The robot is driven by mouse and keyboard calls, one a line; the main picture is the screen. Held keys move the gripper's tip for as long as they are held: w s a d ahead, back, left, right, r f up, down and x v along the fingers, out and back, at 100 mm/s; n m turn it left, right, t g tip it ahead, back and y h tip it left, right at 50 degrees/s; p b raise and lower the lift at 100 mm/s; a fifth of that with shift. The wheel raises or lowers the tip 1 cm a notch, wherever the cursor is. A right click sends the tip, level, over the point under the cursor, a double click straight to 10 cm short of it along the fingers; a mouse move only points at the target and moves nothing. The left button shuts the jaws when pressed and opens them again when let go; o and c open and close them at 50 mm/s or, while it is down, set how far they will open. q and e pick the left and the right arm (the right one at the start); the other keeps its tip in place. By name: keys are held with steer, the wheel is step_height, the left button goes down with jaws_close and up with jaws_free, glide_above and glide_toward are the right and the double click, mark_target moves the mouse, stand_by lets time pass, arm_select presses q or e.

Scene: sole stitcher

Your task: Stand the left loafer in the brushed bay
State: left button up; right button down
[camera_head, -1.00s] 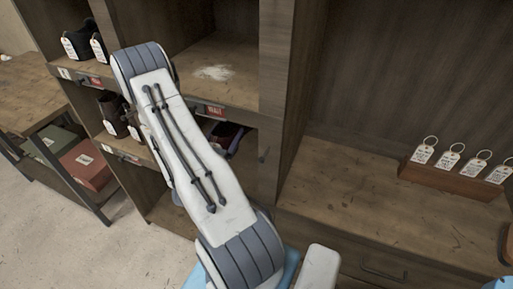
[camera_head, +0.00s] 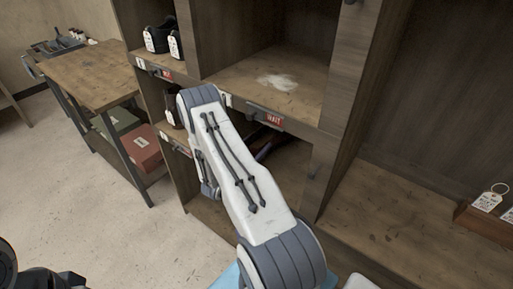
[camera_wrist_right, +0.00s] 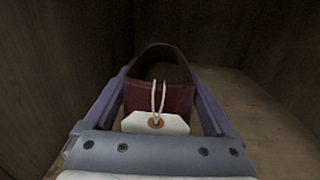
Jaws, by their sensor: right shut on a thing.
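A dark red loafer (camera_wrist_right: 182,98) with a white paper tag (camera_wrist_right: 150,123) on a string fills the middle of the right wrist view. My right gripper (camera_wrist_right: 158,82) is shut on it, one finger along each side. Dark wooden walls surround it. In the head view my right arm hides most of the gripper; a dark reddish-purple bit (camera_head: 265,150) shows in the bay below the red-labelled shelf, and I cannot tell if it is shoe or finger. A dark part of my left arm shows at the lower left corner; its fingers cannot be made out.
The bay above has a pale smear (camera_head: 277,82) on its floor and a red label (camera_head: 273,119) on its edge. Tagged dark shoes (camera_head: 160,38) stand in the upper left bay. A wooden bench (camera_head: 95,75) is at left. The right-hand counter (camera_head: 400,225) is mostly clear.

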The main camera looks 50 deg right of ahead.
steer(key=shift+f, duration=0.75)
jaws_free()
steer(key=shift+f, duration=0.15)
